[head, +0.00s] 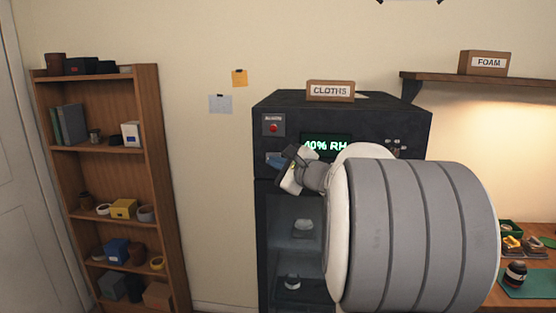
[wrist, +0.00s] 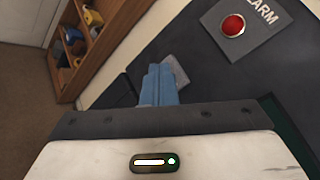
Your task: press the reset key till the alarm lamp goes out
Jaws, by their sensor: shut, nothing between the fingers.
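The alarm lamp (head: 273,128) is a round red lamp on a grey plate at the upper left of the dark cabinet front. My gripper (head: 274,160) is just below the lamp plate at the cabinet front. In the wrist view its blue fingers (wrist: 160,72) are together and empty. A grey plate (wrist: 180,71) shows partly behind the fingertips, apparently at the reset key. The key itself is hidden, and I cannot tell whether the fingertips touch it.
The cabinet (head: 345,107) has a green display (head: 325,146) reading 40% RH and carries a CLOTHS box (head: 331,91). My arm covers much of its front. A workbench (head: 495,290) is at right.

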